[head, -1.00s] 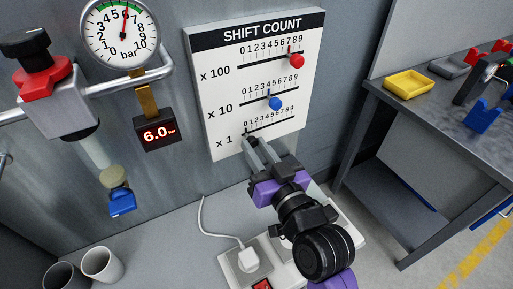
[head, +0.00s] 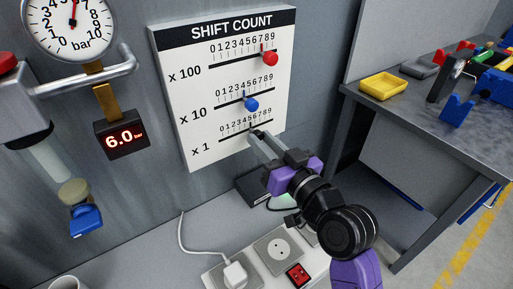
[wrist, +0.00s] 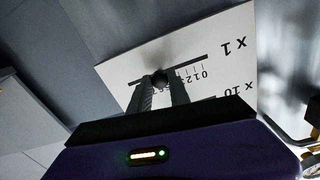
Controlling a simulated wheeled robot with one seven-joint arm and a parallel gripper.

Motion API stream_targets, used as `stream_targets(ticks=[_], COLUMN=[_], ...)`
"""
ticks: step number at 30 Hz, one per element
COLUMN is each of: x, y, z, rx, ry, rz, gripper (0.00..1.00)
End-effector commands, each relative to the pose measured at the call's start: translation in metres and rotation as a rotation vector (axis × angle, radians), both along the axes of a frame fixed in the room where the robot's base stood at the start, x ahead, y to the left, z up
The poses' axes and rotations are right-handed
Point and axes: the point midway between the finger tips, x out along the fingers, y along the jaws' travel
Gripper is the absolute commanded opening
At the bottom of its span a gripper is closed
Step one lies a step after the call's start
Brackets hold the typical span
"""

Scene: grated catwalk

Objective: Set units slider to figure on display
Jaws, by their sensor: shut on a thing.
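The white SHIFT COUNT board (head: 185,140) has three slider rows. The x 1 row is the lowest. Its dark knob (wrist: 161,75) sits between my fingertips in the wrist view, on a dark slot. My gripper (head: 257,136) is shut on it and hides most of it in the head view. A black pointer (head: 250,127) shows just above, a little past the middle of the scale; I cannot read the exact digit.
The blue x 10 knob (head: 251,104) and red x 100 knob (head: 270,59) are close above my gripper. A socket strip (head: 270,250) with a white plug (head: 235,273) lies below. A bench (head: 415,115) with a yellow tray (head: 384,86) stands right.

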Motion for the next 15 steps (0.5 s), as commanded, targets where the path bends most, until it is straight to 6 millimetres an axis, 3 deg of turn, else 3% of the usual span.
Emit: stream_targets(ticks=[4, 5, 8, 15], x=[-0.0002, -0.0002, -0.0003, -0.0004], y=[0.0001, 0.0001, 0.0003, 0.0005], z=[0.0001, 0.0001, 0.0002, 0.0001], rx=[-0.001, -0.001, -0.001, -0.001], ry=[0.001, 0.001, 0.001, 0.001], rz=[0.000, 0.000, 0.000, 0.000], gripper=[0.00, 0.27, 0.45, 0.45])
